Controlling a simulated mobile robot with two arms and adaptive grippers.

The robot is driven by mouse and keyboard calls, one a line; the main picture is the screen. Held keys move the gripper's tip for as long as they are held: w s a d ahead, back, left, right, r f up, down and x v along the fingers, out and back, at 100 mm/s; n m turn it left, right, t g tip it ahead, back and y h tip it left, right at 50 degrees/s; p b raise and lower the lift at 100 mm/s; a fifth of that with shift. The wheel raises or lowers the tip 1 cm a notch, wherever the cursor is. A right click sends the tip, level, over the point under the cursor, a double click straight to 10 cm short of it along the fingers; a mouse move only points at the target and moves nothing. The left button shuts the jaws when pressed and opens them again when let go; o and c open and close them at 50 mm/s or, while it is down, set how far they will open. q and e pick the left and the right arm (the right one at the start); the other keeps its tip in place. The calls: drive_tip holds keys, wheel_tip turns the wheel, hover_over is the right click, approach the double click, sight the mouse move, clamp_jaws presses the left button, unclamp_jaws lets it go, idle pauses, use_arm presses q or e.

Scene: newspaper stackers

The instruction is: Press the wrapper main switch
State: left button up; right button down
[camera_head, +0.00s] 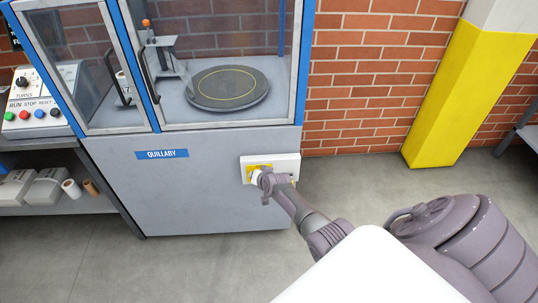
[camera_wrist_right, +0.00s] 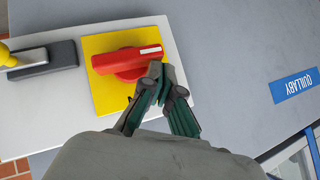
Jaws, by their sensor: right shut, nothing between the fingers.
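The wrapper main switch is a red rotary handle (camera_wrist_right: 127,60) on a yellow plate (camera_wrist_right: 105,99), seen in the right wrist view. The plate sits on a white box (camera_head: 285,163) on the front of the wrapper machine (camera_head: 190,200). In the head view the yellow plate (camera_head: 250,170) is partly covered by my right gripper (camera_head: 258,177). In the right wrist view the fingers of my right gripper (camera_wrist_right: 157,72) are shut with nothing between them. Their tips are at the lower right part of the red handle; I cannot tell if they touch it. My left gripper is out of view.
A control panel (camera_head: 37,107) with several buttons stands on the left bench. Below it are white boxes (camera_head: 45,188) and rolls. A yellow pillar (camera_head: 450,95) stands at the right. A black block with a yellow knob (camera_wrist_right: 42,60) is beside the switch. The floor is clear.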

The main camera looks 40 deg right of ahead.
idle(0.3)
wheel_tip(320, 180, up, 4)
drive_tip(key=p, duration=0.4)
drive_tip(key=shift+w+r, duration=0.1)
drive_tip(key=shift+r, duration=0.1)
drive_tip(key=s+a+r+p, duration=0.3)
drive_tip(key=s+a+r, duration=0.1)
drive_tip(key=s+r, duration=0.2)
drive_tip(key=shift+r+p, duration=0.3)
drive_tip(key=shift+r, duration=0.05)
drive_tip(key=s+a+f+n+g+y, duration=0.1)
drive_tip(key=s+a+f+n+g, duration=0.3)
drive_tip(key=s+f, duration=1.1)
drive_tip(key=s+a+f+n+g, duration=0.2)
drive_tip(key=s+a+f+n, duration=0.3)
drive_tip(key=s+f, duration=0.95)
drive_tip(key=s+a+f+n+g, duration=0.1)
drive_tip(key=s, duration=0.9)
drive_tip(key=s+a+n+g, duration=0.1)
drive_tip(key=s+a+g, duration=0.1)
drive_tip(key=s, duration=0.8)
drive_tip(key=shift+s+a+f+n+y, duration=0.15)
drive_tip(key=shift+s+f+n+y, duration=0.15)
drive_tip(key=shift+s+f, duration=0.1)
